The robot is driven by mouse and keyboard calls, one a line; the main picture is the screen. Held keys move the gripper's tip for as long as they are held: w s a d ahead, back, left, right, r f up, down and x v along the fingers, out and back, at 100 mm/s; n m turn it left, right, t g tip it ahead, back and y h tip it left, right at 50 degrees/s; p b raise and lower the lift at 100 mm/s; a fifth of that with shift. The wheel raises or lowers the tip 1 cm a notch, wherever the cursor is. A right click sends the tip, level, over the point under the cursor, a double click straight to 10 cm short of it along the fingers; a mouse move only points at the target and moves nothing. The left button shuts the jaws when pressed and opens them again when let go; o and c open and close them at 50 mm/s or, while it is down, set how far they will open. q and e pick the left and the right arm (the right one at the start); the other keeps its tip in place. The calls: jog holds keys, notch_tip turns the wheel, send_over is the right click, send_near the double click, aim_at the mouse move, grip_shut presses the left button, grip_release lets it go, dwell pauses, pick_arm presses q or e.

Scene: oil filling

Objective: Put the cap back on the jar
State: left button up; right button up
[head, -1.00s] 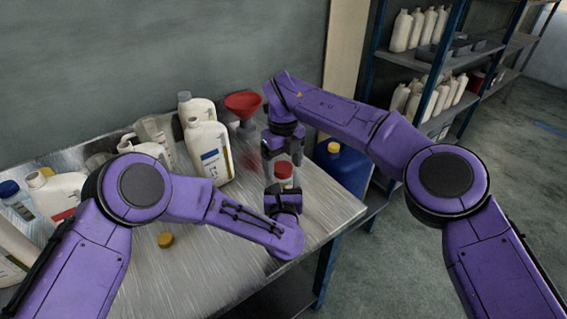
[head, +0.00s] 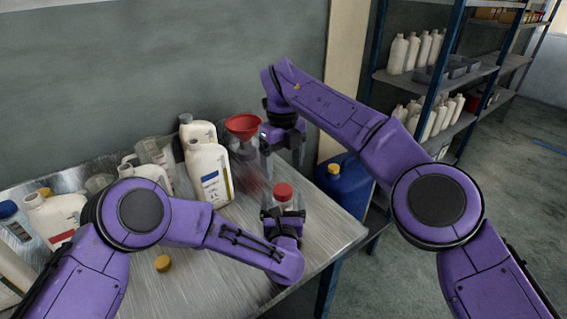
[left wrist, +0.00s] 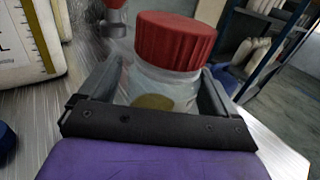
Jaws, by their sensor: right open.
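The clear jar (left wrist: 160,88) stands upright near the table's right edge, with something yellowish showing low in it. The red cap (head: 284,191) sits on top of the jar; in the left wrist view the cap (left wrist: 175,40) covers the mouth and looks slightly tilted. I cannot tell whether it is screwed tight. My left gripper (head: 283,213) has a finger on each side of the jar's body and is shut on it. My right gripper (head: 283,152) is open and empty, above and behind the cap, apart from it.
A red funnel (head: 243,126) stands behind the jar. White bottles (head: 209,172) crowd the table's back and left. A yellow cap (head: 163,263) lies in front. A blue container (head: 343,184) stands beyond the table's right edge. Shelves (head: 440,80) are at the right.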

pick_arm(q)
jog(key=s+b, duration=0.2)
jog(key=s, duration=0.8)
jog(key=shift+s, duration=0.25)
pick_arm(e)
notch_tip(320, 180, down, 2)
jog(key=shift+f, duration=0.15)
pick_arm(q)
jog(key=shift+d, duration=0.15)
pick_arm(e)
jog(key=shift+d, duration=0.1)
